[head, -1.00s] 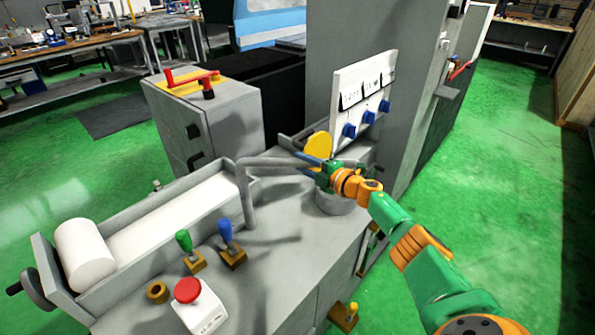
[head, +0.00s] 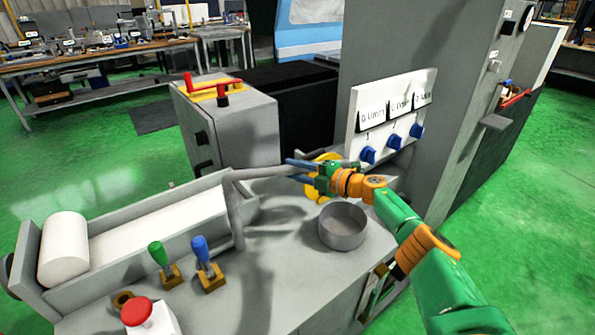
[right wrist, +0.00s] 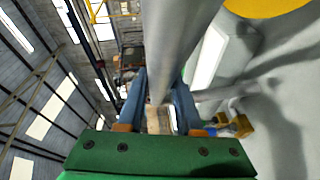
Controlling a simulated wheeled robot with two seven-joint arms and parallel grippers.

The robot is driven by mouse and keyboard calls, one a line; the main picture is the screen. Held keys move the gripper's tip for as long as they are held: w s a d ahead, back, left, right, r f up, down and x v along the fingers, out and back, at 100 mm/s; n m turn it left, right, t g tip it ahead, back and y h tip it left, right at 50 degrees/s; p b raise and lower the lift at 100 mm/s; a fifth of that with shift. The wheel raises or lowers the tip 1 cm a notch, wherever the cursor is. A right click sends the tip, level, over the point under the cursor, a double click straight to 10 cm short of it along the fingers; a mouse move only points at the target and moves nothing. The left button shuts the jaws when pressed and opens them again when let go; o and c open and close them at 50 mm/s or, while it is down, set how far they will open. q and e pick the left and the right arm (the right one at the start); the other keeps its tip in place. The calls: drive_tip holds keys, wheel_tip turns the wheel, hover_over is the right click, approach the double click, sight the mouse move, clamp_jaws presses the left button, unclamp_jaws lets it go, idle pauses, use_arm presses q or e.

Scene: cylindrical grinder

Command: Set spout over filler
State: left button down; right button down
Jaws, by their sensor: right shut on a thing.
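The spout (head: 268,172) is a grey bent pipe on an upright post, and its arm runs roughly level to the right. My right gripper (head: 302,173) is shut on the spout, with blue fingers on either side of the pipe. The right wrist view shows the pipe (right wrist: 172,45) passing between the fingers (right wrist: 158,88). The filler seems to be the open grey round cup (head: 342,226) on the machine top. The gripper and spout arm appear behind the cup, not over it. The spout's far end is partly hidden by the gripper. My left gripper is out of view.
A yellow disc (head: 324,160) stands close behind the gripper. A white panel with blue knobs (head: 392,125) rises behind it. Green (head: 158,253) and blue (head: 201,250) levers and a red button (head: 136,312) are at the front left.

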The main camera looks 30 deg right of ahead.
drive_tip(key=c, duration=0.7)
unclamp_jaws()
drive_tip(key=shift+o, duration=0.6)
drive_tip(key=shift+w+a, duration=0.1)
drive_tip(key=p+v, duration=0.1)
drive_tip(key=v, duration=0.5)
drive_tip(key=shift+f, duration=0.15)
drive_tip(key=shift+s+d, duration=0.25)
drive_tip(key=shift+s, duration=0.25)
